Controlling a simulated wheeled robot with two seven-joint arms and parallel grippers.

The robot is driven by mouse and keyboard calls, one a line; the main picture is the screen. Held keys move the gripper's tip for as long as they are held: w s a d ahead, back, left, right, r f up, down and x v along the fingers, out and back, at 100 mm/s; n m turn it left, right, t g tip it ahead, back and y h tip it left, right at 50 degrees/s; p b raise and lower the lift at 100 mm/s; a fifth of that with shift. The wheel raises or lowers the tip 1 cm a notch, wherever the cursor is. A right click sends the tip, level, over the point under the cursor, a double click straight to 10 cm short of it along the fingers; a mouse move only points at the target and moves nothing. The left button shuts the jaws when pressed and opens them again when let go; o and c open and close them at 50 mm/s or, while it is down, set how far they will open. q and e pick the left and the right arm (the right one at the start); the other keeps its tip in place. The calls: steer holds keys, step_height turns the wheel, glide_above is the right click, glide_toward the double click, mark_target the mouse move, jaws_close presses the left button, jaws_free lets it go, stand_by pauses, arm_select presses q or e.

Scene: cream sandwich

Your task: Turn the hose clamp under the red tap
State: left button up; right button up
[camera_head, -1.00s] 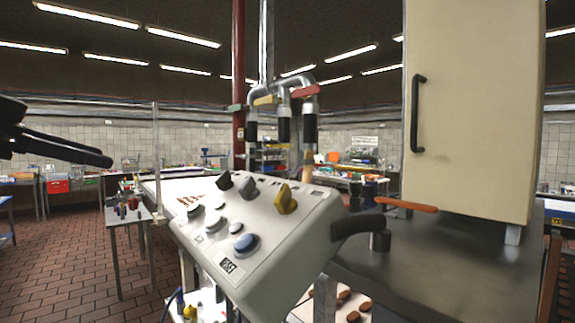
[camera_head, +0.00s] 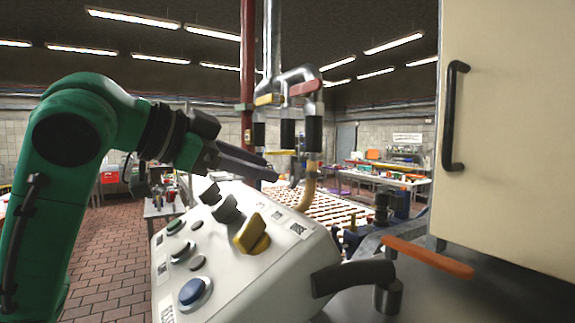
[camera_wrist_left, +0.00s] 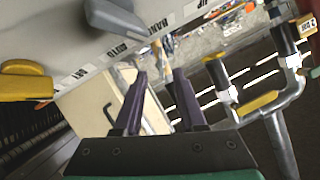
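The red tap handle (camera_head: 305,88) sits on the right branch of the grey pipe. Below it is a black sleeve (camera_head: 313,130), and under that a tan hose (camera_head: 309,185) curves down behind the control box. I cannot make out the hose clamp as a separate part. My left gripper (camera_head: 272,172) reaches in from the left above the control box, left of the tan hose and apart from it. In the left wrist view its two fingers (camera_wrist_left: 162,88) are spread with nothing held between them. My right gripper is not in view.
The white control box (camera_head: 235,272) with a yellow knob (camera_head: 250,233) stands right below my left gripper. A yellow tap handle (camera_head: 268,100) is left of the red one. A beige cabinet (camera_head: 510,130) and an orange lever (camera_head: 428,257) stand at the right.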

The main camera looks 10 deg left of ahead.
mark_target(290, 177)
arm_select(q)
steer(key=x, duration=0.2)
steer(key=p+x, duration=0.1)
steer(key=x, duration=0.5)
steer(key=shift+w+d+r+p, duration=0.2)
steer(key=shift+w+d+p, duration=0.05)
steer(key=shift+p, duration=0.1)
steer(key=shift+w+d+f, duration=0.1)
steer(key=shift+w+d, duration=0.05)
steer(key=shift+s+a, duration=0.55)
steer(key=shift+a, duration=0.05)
steer(key=shift+c, duration=0.3)
steer(key=c, duration=0.5)
jaws_close()
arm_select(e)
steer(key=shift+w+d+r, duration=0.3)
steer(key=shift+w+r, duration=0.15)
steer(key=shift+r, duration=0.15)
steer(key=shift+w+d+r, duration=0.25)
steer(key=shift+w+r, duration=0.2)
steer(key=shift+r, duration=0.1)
